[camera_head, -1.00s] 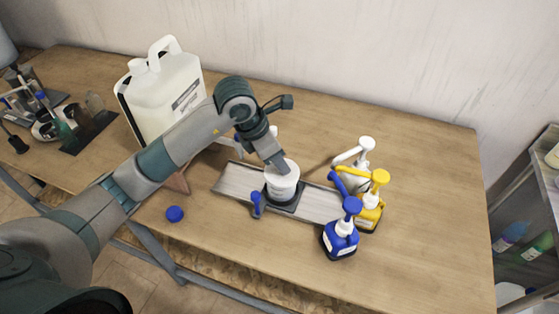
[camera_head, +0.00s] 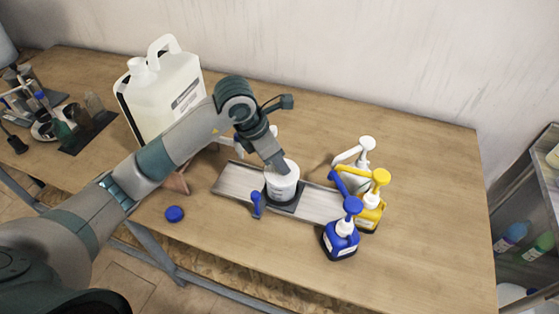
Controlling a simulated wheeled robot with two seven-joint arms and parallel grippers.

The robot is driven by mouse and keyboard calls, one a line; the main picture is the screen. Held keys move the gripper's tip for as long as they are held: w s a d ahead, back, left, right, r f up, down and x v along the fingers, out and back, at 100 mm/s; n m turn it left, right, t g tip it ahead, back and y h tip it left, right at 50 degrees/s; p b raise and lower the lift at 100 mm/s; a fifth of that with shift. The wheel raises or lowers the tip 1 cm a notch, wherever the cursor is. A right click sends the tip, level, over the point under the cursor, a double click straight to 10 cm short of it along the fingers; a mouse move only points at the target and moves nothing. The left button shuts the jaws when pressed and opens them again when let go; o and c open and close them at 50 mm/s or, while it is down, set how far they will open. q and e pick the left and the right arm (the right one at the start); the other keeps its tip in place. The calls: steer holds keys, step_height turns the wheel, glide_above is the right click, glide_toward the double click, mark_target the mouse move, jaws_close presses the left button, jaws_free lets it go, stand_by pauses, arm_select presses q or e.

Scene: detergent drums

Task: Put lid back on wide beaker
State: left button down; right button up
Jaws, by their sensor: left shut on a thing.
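The wide beaker (camera_head: 281,188) is a white tub with print on its side. It stands upright on a dark square pad on a grey tray. My left gripper (camera_head: 277,166) comes down from above to the beaker's top. Its jaws are shut on what appears to be the white lid (camera_head: 290,166), at the beaker's mouth. The fingertips and much of the lid are hidden or too small to see, so I cannot tell whether the lid is seated. My right gripper is not in view.
Blue (camera_head: 340,239), yellow (camera_head: 370,216) and white (camera_head: 362,180) pump bottles stand close on the beaker's right. A blue scoop-like piece (camera_head: 256,204) is at the tray's front. A large white canister (camera_head: 168,98) stands behind my arm. A blue cap (camera_head: 175,214) lies front left.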

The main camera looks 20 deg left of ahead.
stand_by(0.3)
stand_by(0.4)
arm_select(q)
steer(key=c, duration=1)
jaws_free()
steer(key=shift+r+p, duration=1.45)
steer(key=shift+r, duration=2.05)
jaws_close()
steer(key=shift+f+b, duration=2.75)
steer(key=shift+f, duration=0.05)
